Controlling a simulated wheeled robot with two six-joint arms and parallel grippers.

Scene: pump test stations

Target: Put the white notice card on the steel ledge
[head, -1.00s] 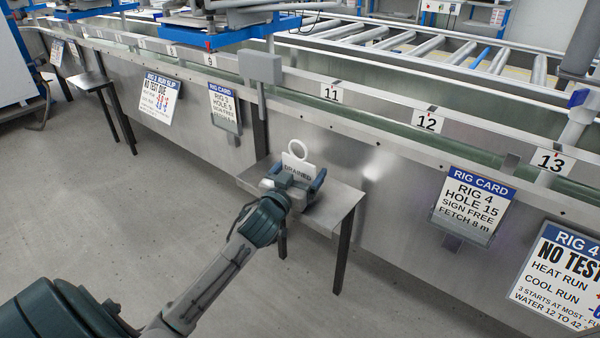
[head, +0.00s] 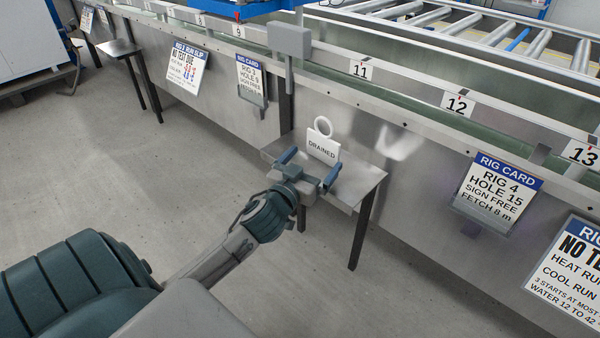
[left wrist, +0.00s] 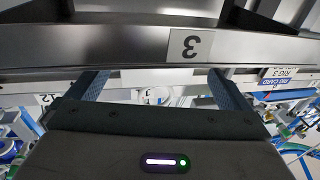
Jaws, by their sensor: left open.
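The white notice card (head: 323,148), marked DRAINED and with a white ring on top, stands upright at the steel ledge (head: 362,182) in the head view. It appears to rest on the ledge top; its lower edge is partly hidden by my gripper. My left gripper (head: 310,168) is open, on the near side of the card, with its blue fingers spread and nothing held. In the left wrist view the two fingers (left wrist: 160,82) are wide apart, below a steel bar with an upside-down number 3. My right gripper is in neither view.
The ledge juts from a long steel bench wall (head: 410,190) on dark legs. A grey box (head: 290,41) on a post stands behind it. Rig cards (head: 497,192) hang to the right and left. The floor (head: 150,180) at the left is clear.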

